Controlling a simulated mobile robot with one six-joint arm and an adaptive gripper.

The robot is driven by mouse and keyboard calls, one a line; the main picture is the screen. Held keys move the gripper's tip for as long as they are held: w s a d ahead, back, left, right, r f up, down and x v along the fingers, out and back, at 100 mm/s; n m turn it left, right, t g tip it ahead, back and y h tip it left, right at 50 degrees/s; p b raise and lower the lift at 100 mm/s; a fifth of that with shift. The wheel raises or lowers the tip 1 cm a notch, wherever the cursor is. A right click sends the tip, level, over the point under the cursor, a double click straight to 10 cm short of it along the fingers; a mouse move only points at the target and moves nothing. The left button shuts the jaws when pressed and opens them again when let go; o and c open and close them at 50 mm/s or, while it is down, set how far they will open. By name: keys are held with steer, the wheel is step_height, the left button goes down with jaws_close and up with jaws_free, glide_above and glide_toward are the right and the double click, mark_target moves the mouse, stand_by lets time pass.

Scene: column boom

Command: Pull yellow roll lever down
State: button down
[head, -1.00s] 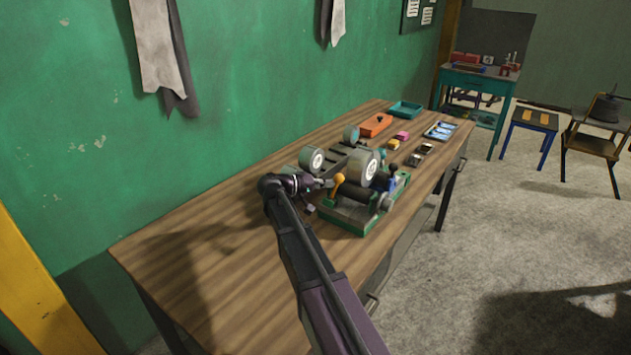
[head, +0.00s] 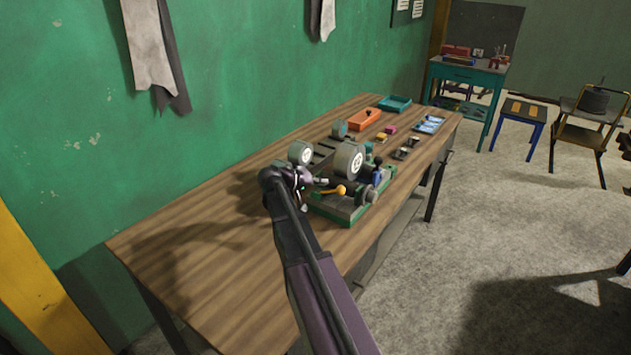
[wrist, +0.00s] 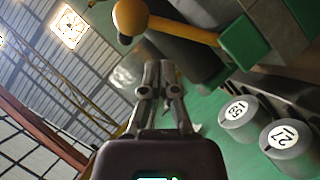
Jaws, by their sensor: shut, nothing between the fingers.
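The yellow roll lever (head: 338,190) is on the near left part of a green-based machine (head: 343,212) on the wooden workbench. Its arm lies roughly level in the head view, with its round knob at one end. In the wrist view the lever (wrist: 180,30) crosses the top, with the knob at upper left. My gripper (head: 318,181) is beside the lever, at its left in the head view. In the wrist view my gripper (wrist: 160,68) has its fingers together and empty, with the lever beyond the tips. Whether they touch is unclear.
Numbered grey rollers (head: 349,160) stand on the machine behind the lever, and they also show in the wrist view (wrist: 285,140). A blue lever (head: 377,172) is to the right. The bench's near left is clear.

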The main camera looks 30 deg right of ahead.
steer(key=shift+s+d+f+m+t+y, duration=0.25)
steer(key=shift+s+d+f+m+t, duration=0.1)
steer(key=shift+s, duration=0.2)
steer(key=shift+s+d+f+m+t+y, duration=0.25)
steer(key=shift+s+f+m, duration=0.1)
steer(key=shift+s, duration=0.15)
steer(key=shift+s, duration=0.1)
steer(key=shift+r, duration=0.1)
steer(key=w+d+r+p+v, duration=0.1)
steer(key=r+p+v, duration=0.1)
steer(key=p+v, duration=0.6)
steer(key=v, duration=0.4)
steer(key=shift+w+a+r, duration=0.15)
steer(key=shift+a+r, duration=0.15)
stand_by(0.6)
